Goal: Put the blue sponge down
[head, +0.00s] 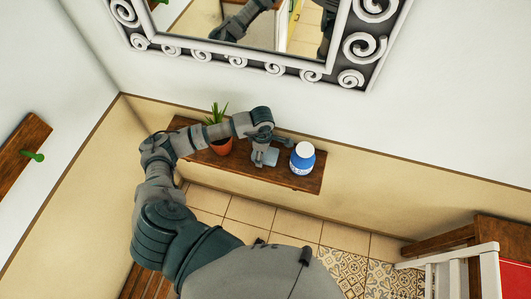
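My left arm reaches up over a narrow wooden wall shelf (233,165). My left gripper (267,146) points down at the shelf, between a potted plant and a blue and white jar. A small pale blue-grey block (266,157) shows at the gripper's fingers, at the shelf top. It may be the blue sponge, but it is too small to be sure. I cannot tell whether the fingers grip it or whether it rests on the wood. My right gripper is not in view.
The potted plant (221,145) in its terracotta pot stands left of the gripper, partly behind my arm. The blue and white jar (302,158) stands close on the right. An ornate mirror (345,70) hangs above. A white chair (465,262) is at lower right.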

